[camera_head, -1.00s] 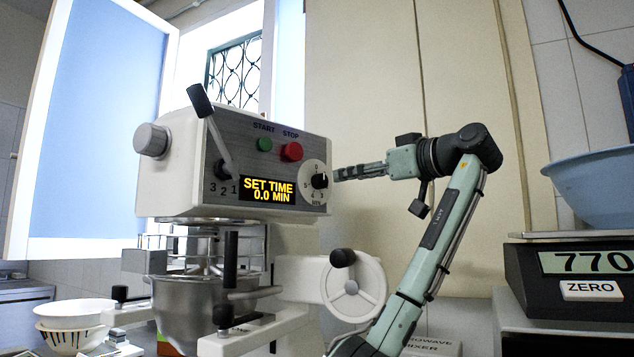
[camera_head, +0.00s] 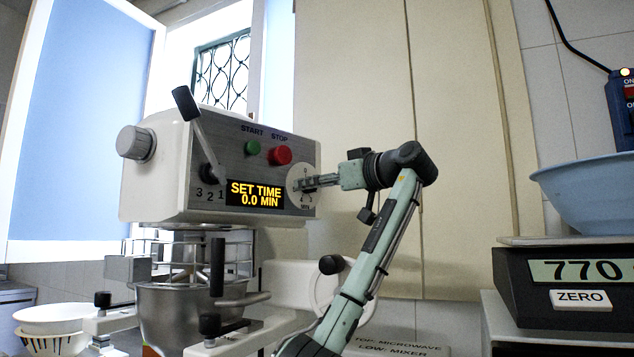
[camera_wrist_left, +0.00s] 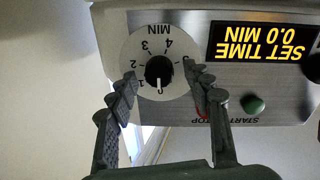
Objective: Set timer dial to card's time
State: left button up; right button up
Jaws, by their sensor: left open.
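The mixer (camera_head: 165,165) has a round white timer dial (camera_head: 305,203) at the right end of its front panel. In the left wrist view, upside down, the black knob (camera_wrist_left: 158,72) has its white mark at 0. The display (camera_head: 255,194) reads SET TIME 0.0 MIN. My left gripper (camera_head: 300,184) is open in front of the dial. In the wrist view its fingers are on either side of the knob, with gaps showing. A white card (camera_head: 397,345) at the bottom reads TOP: MICROWAVE, LOW: MIXER. No time is visible on it. My right gripper is not seen.
A lever (camera_head: 198,130) stands left of the display. A scale (camera_head: 560,285) reading 770 carries a blue bowl (camera_head: 600,195) at right. White bowls (camera_head: 50,318) stand at lower left.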

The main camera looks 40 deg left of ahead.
pick_arm(q)
jog(key=c, duration=1.1)
jog(key=shift+c, duration=0.2)
